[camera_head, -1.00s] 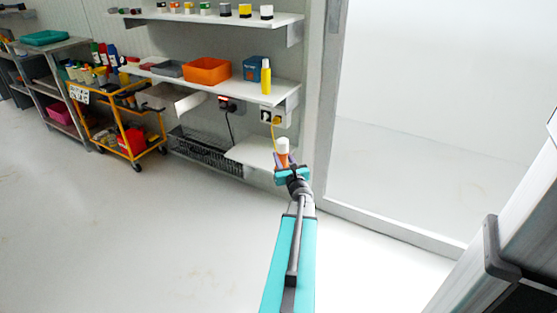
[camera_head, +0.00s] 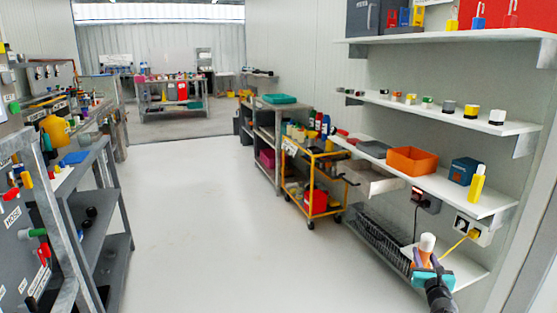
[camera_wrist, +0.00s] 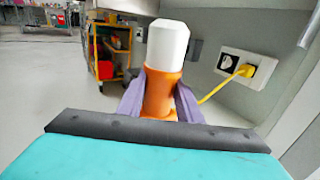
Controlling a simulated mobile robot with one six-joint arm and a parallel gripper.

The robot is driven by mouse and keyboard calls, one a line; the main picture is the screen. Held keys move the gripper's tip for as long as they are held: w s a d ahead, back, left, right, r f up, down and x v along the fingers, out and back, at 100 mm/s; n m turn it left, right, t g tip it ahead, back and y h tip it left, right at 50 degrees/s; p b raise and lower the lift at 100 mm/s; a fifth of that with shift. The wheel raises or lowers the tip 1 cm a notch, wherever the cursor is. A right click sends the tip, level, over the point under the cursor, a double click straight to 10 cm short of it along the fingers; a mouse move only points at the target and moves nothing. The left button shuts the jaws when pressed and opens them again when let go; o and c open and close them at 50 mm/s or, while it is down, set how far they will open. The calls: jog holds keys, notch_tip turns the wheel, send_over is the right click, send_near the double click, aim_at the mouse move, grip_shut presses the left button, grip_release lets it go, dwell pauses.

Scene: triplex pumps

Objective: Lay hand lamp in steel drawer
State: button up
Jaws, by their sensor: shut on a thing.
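The hand lamp (camera_head: 426,243) has an orange body and a white head. My gripper (camera_head: 429,262) is shut on its orange body and holds it roughly upright at the lower right of the head view. In the wrist view the lamp (camera_wrist: 165,50) stands between the purple fingers of my gripper (camera_wrist: 160,98). A yellow cable (camera_wrist: 215,91) runs from a wall socket toward the lamp; its far end is hidden behind the finger. The steel drawer (camera_head: 386,187) stands pulled out under the middle shelf, up and left of my gripper. Its inside is only partly visible.
The shelf (camera_head: 467,196) above carries an orange bin (camera_head: 412,161), a blue box (camera_head: 463,171) and a yellow bottle (camera_head: 477,184). A yellow cart (camera_head: 312,175) stands left of the drawer. A black wire rack (camera_head: 378,238) is below it. The aisle floor (camera_head: 220,230) is clear.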

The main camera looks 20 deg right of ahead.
jog(key=w+a+r+n+t+y, duration=0.1)
jog(key=w+a+r+n+y, duration=0.25)
jog(key=w+a, duration=0.55)
jog(key=w+a+r+n+t+y, duration=0.1)
jog(key=w+a+r+n+y, duration=0.2)
jog(key=a, duration=1.1)
jog(key=w+a+r+n+t+y, duration=0.1)
jog(key=w+a+r+y, duration=0.35)
jog(key=w+a, duration=0.5)
jog(key=s+a+r+n+g+y, duration=0.1)
jog(key=a+n+y, duration=0.25)
jog(key=a, duration=0.65)
jog(key=s+a+r+n+g+y, duration=0.15)
jog(key=a+y, duration=0.35)
jog(key=a, duration=0.6)
jog(key=s+a+f+n+g+y, duration=0.3)
jog(key=s+a+n+g+y, duration=0.2)
jog(key=s+a, duration=0.25)
notch_tip(320, 180, up, 20)
jog(key=p, duration=2.7)
jog(key=shift+a, duration=0.4)
